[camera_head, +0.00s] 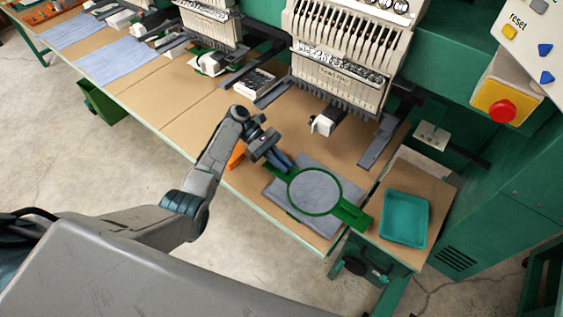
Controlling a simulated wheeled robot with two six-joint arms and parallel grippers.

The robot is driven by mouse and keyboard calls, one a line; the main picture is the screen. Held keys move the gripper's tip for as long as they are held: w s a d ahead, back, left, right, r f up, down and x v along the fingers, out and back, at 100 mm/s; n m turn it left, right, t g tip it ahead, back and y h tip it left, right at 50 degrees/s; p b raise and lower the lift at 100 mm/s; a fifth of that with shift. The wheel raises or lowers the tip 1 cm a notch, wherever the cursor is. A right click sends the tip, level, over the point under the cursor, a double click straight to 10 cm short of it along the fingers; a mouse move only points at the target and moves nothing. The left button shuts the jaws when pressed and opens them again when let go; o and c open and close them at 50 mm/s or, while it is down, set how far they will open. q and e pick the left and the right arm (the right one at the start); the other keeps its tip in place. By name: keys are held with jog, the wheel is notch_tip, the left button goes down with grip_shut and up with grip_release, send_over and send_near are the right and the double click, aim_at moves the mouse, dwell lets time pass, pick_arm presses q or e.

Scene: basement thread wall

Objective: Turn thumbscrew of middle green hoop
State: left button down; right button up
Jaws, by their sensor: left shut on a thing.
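The green hoop (315,215) is a round green ring with grey-blue cloth (316,190) stretched inside it. It lies on the tan table below the nearest embroidery head, with a flat green arm (353,217) at its lower right. My left gripper (281,160) reaches in from the left, and its dark fingers are shut at the hoop's upper-left edge. The fingers hide the thumbscrew there, so I cannot see its shape or how far it is turned. My right gripper is not in view.
A teal tray (404,219) sits at the table's right end. An orange object (237,156) lies beside my left wrist. The embroidery head (345,60) hangs behind the hoop. A yellow box with a red button (501,110) is at the right. The table left of my arm has bare room.

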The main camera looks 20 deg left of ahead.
pick_arm(q)
jog(key=c, duration=1.5)
grip_release()
jog(key=shift+a, duration=0.1)
jog(key=shift+w+a+r, duration=0.1)
jog(key=shift+w+a, duration=0.05)
jog(key=shift+a, duration=0.1)
jog(key=b+v, duration=0.2)
jog(key=v, duration=0.2)
jog(key=shift+w+a, duration=0.15)
jog(key=shift+a, duration=0.25)
jog(key=p+v, duration=0.1)
jog(key=v, duration=0.1)
jog(key=p+v, duration=0.1)
jog(key=p, duration=0.1)
jog(key=shift+w+a+r, duration=0.15)
jog(key=shift+a+r, duration=0.05)
jog(key=shift+r, duration=0.25)
jog(key=shift+w+a+r+p, duration=0.1)
jog(key=shift+a+r+p, duration=0.1)
jog(key=shift+a+p, duration=0.3)
jog(key=shift+w+a+f, duration=0.1)
jog(key=shift+a, duration=0.15)
